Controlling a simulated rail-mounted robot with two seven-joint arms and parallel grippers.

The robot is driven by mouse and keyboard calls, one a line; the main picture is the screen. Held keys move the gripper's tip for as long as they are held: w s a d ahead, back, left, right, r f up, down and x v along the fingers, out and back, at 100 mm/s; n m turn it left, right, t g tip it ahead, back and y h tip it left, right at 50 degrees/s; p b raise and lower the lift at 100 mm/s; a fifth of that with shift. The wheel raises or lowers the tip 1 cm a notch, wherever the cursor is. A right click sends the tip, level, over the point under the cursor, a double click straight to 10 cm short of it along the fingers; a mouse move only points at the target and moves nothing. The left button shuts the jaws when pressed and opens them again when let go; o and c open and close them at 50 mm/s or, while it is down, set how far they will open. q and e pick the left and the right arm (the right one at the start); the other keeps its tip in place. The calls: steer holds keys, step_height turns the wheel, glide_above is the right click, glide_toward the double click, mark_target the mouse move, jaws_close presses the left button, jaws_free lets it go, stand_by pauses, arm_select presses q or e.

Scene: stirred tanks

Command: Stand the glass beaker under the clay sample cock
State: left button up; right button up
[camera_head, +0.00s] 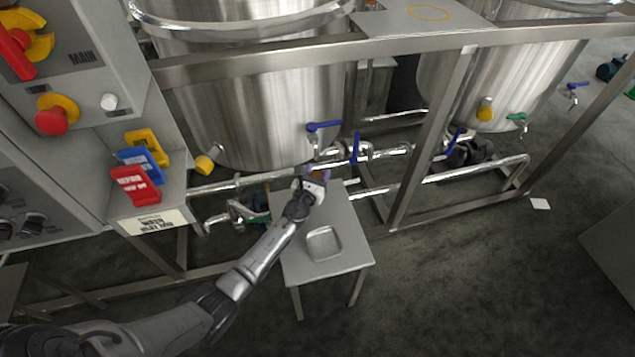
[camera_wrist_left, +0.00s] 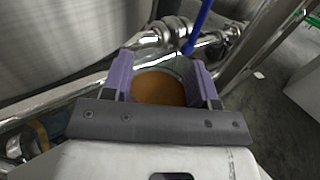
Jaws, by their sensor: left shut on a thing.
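My left gripper (camera_head: 313,178) is shut on the glass beaker (camera_wrist_left: 160,88), held between its purple fingers. The beaker looks round with an orange-brown fill, seen from above in the wrist view. In the head view it is small and mostly hidden by the gripper. A cock with a blue lever (camera_head: 322,126) sits low on the near steel tank, and the gripper is just below it. No label shows whether it is the clay sample cock. I cannot tell whether the beaker touches the small table below. My right gripper is not in view.
A small grey table (camera_head: 310,271) stands below the gripper with a shallow metal tray (camera_head: 323,243) on it. Steel pipes (camera_head: 380,187) and a frame post (camera_head: 431,140) lie close on the right. A control cabinet (camera_head: 75,62) with lockout tags (camera_head: 137,185) stands left.

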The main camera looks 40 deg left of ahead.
arm_select(q)
steer(key=shift+f+b, duration=1.15)
steer(key=shift+f, duration=0.4)
steer(key=shift+f+b, duration=0.3)
steer(key=o, duration=1.1)
steer(key=shift+c, duration=0.2)
